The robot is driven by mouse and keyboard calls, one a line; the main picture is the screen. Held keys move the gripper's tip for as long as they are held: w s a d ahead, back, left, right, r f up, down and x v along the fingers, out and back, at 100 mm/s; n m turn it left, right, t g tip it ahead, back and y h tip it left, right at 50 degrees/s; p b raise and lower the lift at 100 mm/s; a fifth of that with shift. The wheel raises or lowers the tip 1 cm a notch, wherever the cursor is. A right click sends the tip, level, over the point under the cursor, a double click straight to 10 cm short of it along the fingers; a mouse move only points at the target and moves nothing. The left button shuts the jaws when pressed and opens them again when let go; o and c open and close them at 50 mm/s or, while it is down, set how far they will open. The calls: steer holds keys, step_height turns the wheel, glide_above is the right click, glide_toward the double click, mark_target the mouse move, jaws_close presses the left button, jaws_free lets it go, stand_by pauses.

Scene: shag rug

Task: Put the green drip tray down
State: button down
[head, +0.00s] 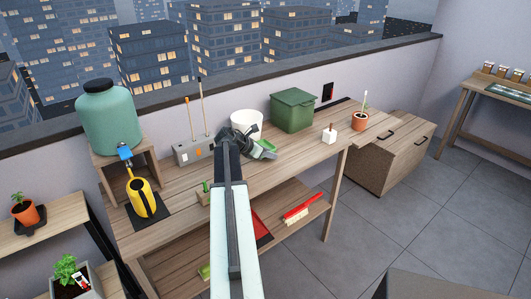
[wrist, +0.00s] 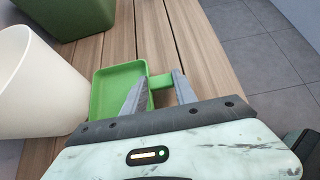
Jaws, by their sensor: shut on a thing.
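The green drip tray (wrist: 117,88) is a shallow square tray with raised sides and a short handle. In the wrist view my gripper (wrist: 157,82) is shut on that handle, one finger on each side. In the head view a small part of the tray (head: 267,146) shows beside my gripper (head: 256,150), over the wooden bench (head: 190,184). My arm hides part of the bench there. I cannot tell whether the tray touches the bench top.
A white pot (head: 246,120) stands close by the tray, and a green lidded bin (head: 294,110) is behind to the right.

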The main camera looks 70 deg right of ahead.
step_height(320, 180, up, 7)
steer(key=p, duration=0.6)
steer(key=s+a, duration=0.5)
steer(key=s, duration=0.3)
steer(key=s+a, duration=0.5)
steer(key=s, duration=0.3)
steer(key=shift+f+b, duration=0.35)
